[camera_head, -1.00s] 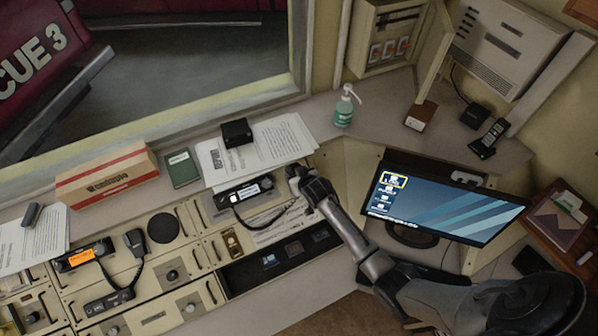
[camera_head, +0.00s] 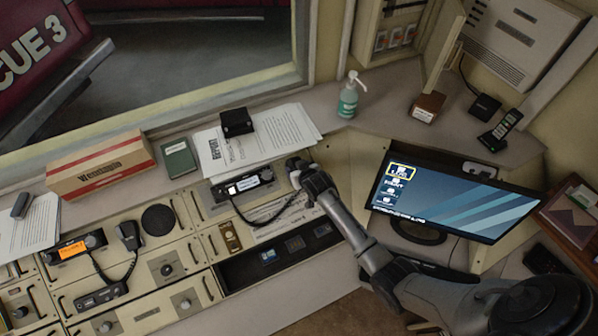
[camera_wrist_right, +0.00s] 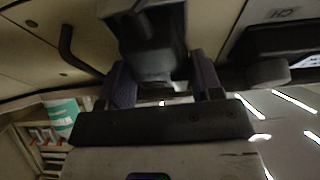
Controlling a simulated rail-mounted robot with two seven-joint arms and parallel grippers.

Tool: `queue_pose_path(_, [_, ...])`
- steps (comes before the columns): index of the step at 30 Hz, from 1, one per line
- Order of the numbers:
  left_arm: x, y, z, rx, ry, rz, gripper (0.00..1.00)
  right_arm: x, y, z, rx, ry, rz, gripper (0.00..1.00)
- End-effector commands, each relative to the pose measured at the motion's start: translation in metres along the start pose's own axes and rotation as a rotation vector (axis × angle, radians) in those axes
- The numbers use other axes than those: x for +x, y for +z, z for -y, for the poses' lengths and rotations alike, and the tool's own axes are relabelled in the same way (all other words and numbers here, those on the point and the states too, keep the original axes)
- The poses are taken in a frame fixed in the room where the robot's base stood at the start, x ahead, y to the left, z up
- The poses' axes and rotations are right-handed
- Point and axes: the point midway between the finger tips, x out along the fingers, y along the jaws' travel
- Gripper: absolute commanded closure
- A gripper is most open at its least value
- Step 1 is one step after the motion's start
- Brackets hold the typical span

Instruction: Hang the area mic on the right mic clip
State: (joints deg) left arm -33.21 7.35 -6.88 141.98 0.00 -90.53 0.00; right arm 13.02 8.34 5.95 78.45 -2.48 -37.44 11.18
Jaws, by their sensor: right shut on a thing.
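My right gripper (camera_head: 297,168) is over the console's back edge, just right of the radio with the white display (camera_head: 243,186). In the right wrist view its two fingers (camera_wrist_right: 163,85) are closed on a dark object, which I take to be the area mic (camera_wrist_right: 150,45). The mic is mostly hidden by the gripper in the head view. A black cord (camera_head: 262,219) runs from that radio toward the gripper. A small brass-coloured plate (camera_head: 230,237) is on the panel below the radio; I cannot tell whether it is the right mic clip. My left gripper is out of view.
Another mic (camera_head: 129,236) sits upright on the panel beside the orange-display radio (camera_head: 73,247). Papers (camera_head: 270,135), a black box (camera_head: 236,122), a green book (camera_head: 178,159) and a sanitizer bottle (camera_head: 348,100) are on the ledge behind. A monitor (camera_head: 455,197) stands right of my arm.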

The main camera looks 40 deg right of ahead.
Motion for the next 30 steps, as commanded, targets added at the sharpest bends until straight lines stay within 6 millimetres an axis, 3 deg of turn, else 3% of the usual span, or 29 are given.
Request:
queue_pose_path(10, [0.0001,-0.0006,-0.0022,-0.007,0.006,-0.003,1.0,0.0026,0.0005,-0.0001,0.0,0.0,-0.002,0.69])
queue_pose_path(11, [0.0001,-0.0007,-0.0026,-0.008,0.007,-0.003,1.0,0.0026,0.0005,-0.0001,0.0,0.0,-0.002,0.38])
queue_pose_path(19, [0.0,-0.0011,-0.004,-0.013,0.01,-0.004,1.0,0.0026,0.0009,-0.0001,0.0,0.0,-0.001,0.12])
queue_pose_path(30, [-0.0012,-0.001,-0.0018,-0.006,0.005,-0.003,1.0,-0.0035,0.0013,0.0001,0.0,0.0,0.0,0.11])
